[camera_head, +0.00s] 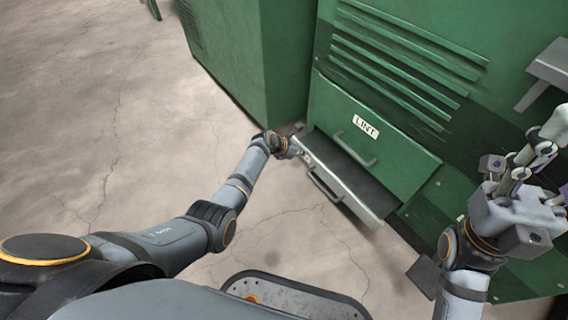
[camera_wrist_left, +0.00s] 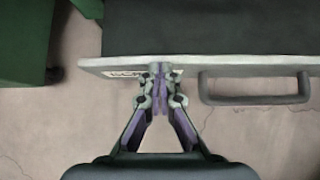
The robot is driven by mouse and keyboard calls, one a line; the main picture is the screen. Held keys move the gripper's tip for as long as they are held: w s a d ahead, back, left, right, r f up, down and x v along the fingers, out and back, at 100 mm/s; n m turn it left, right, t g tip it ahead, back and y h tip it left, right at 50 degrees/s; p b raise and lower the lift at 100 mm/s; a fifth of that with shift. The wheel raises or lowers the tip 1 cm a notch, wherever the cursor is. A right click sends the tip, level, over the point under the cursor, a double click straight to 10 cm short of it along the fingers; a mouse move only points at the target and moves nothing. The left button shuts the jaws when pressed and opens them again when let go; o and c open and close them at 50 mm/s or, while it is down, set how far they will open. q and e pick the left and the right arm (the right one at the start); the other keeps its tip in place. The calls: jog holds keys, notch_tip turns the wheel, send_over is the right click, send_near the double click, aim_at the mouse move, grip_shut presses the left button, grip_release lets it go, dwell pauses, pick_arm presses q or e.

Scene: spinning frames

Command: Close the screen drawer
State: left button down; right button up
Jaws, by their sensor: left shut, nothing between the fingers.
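The screen drawer (camera_head: 354,197) is the low drawer under the lint panel, and it stands pulled out from the green machine. Its pale front has a grey bar handle (camera_head: 322,187); the front edge (camera_wrist_left: 225,66) and handle (camera_wrist_left: 255,99) also show in the left wrist view. My left gripper (camera_wrist_left: 160,72) is shut and empty, with its fingertips at the drawer front, left of the handle and over part of a label. Whether they touch it is not certain. My right gripper (camera_head: 528,165) is at the right, away from the drawer; its finger opening is unclear.
A second green cabinet (camera_head: 245,60) stands close on the left. A grey ledge (camera_head: 550,65) juts out at the upper right. The cracked concrete floor (camera_head: 90,110) is clear on the left.

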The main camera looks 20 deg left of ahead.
aim_at(320, 146)
pick_arm(q)
jog(key=w+d+b, duration=0.1)
jog(key=w, duration=0.1)
jog(key=w+d+b, duration=0.1)
jog(key=d+b, duration=0.1)
jog(key=shift+w+f, duration=0.4)
jog(key=shift+w+d+r+b, duration=0.15)
jog(key=shift+w+d+b, duration=0.35)
jog(key=shift+w, duration=0.15)
